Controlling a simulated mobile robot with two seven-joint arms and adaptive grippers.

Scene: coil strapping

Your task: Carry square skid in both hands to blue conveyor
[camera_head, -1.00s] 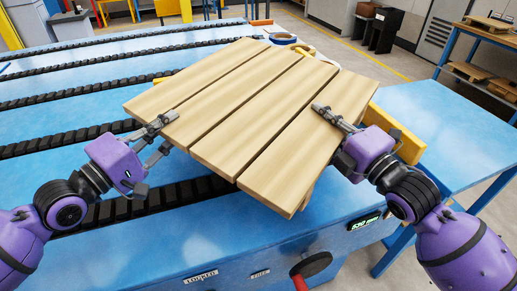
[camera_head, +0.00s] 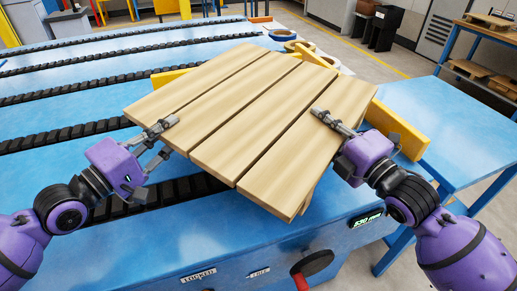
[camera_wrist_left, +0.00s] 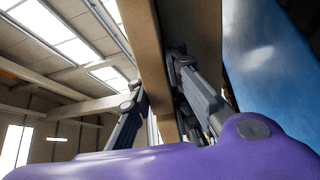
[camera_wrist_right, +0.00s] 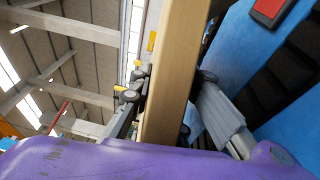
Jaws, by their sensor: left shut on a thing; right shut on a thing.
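The square skid (camera_head: 250,110), made of pale wooden boards, is held tilted above the blue conveyor (camera_head: 60,127) with its black roller strips. My left gripper (camera_head: 168,130) is shut on the skid's left near edge; the left wrist view shows the fingers on either side of a board (camera_wrist_left: 150,60). My right gripper (camera_head: 330,120) is shut on the skid's right board; the right wrist view shows its fingers around the board edge (camera_wrist_right: 172,80). The skid's underside and any contact with the conveyor are mostly hidden.
A yellow bar (camera_head: 400,132) lies behind and right of the skid. A blue side table (camera_head: 430,125) stands at the right. A display (camera_head: 367,221) and a dark knob with a red handle (camera_head: 311,264) are on the conveyor's front. Rings (camera_head: 300,48) lie at the far end.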

